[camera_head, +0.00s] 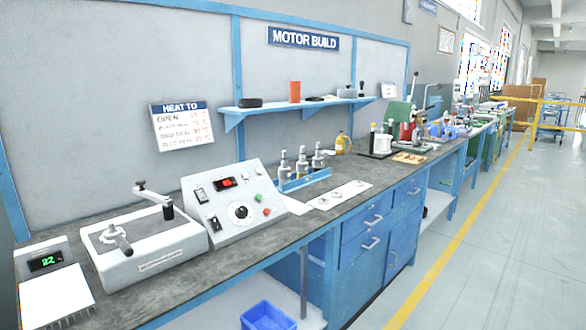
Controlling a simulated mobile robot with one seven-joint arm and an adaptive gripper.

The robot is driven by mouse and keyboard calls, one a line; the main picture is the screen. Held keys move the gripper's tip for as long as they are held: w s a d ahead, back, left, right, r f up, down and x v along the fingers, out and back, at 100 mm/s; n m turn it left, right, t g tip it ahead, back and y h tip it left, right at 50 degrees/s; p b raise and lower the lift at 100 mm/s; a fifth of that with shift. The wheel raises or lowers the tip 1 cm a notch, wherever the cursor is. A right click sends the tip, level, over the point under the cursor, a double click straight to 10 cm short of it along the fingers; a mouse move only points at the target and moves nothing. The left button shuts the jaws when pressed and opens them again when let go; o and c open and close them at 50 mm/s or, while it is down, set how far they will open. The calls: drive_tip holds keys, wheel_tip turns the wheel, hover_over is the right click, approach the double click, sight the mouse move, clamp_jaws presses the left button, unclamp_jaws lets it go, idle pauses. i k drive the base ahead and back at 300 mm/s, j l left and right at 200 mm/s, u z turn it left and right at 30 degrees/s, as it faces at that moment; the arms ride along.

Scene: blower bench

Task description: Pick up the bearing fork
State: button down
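I cannot make out a bearing fork for certain in this view. A pale mat (356,187) on the bench holds a few small ring-like parts, too small to identify. A blue rack (305,180) behind it holds a few upright pieces with dark and metal parts. A white box-shaped device (160,255) at the left carries a metal knob and a dark-gripped lever on top. My gripper is not in view.
A sloped control panel (240,205) stands beside the white device on the long grey bench (262,248). A small unit with a green display (46,262) is at the near left. A blue bin (268,316) sits below. The right-hand aisle floor (470,260) is clear.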

sight(125, 247)
drive_tip(key=i+j+z, duration=0.25)
drive_tip(key=i+j, duration=0.15)
drive_tip(key=j, duration=0.25)
drive_tip(key=i+j+z, duration=0.1)
drive_tip(key=j, duration=0.25)
drive_tip(key=i+j+z, duration=0.15)
drive_tip(key=j, duration=0.25)
drive_tip(key=i+j+z, duration=0.1)
drive_tip(key=j, duration=0.25)
drive_tip(key=i, duration=0.1)
